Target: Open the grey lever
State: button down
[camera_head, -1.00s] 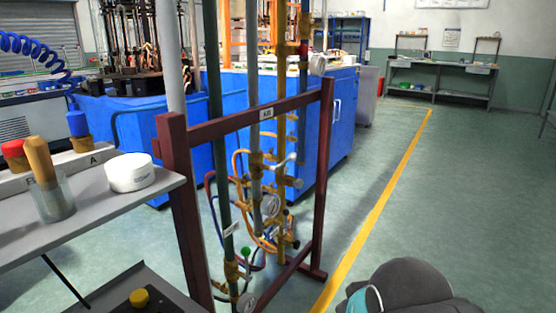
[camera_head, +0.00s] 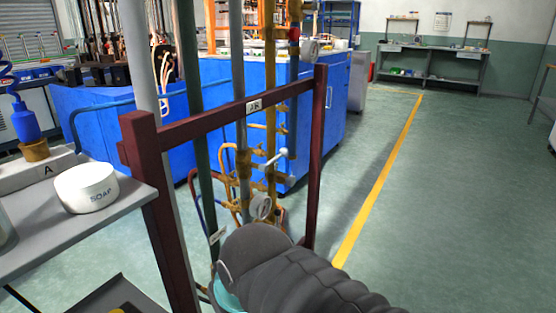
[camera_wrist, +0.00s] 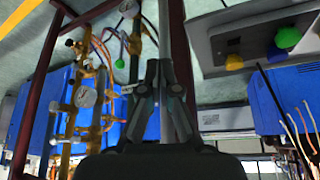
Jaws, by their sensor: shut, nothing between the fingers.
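The grey lever (camera_head: 275,158) is a short, pale handle on a brass valve of the upright pipes inside the maroon frame (camera_head: 250,107). It slants up to the right in the head view. In the wrist view, where the scene is upside down, a pale handle (camera_wrist: 130,88) beside the brass fittings seems to be this lever. My gripper (camera_wrist: 160,66) is shut and empty, with its fingers to the right of that handle. I cannot tell the depth gap between them. The head view shows my dark arm, but my gripper is hidden there.
A round gauge (camera_head: 261,206) sits on the pipes below the lever. A grey bench (camera_head: 120,200) with a white soap tub (camera_head: 87,188) stands at the left. Blue cabinets (camera_head: 225,85) stand behind the frame. Floor right of the yellow line (camera_head: 380,180) is clear.

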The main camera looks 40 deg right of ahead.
jog(key=w+d+r+m+t+y+b, duration=0.15)
jog(key=w+d+m+y, duration=0.25)
jog(key=w+d+m, duration=0.4)
jog(key=w+d+m+y+b, duration=0.25)
jog(key=w+d+m, duration=0.45)
jog(key=w, duration=0.4)
jog(key=d+m+t, duration=0.9)
jog(key=d+m, duration=0.3)
jog(key=d, duration=1.6)
jog(key=shift+w+d+f+b, duration=0.2)
jog(key=shift+w+d+b, duration=0.1)
jog(key=shift+w+b, duration=0.15)
jog(key=shift+w, duration=0.1)
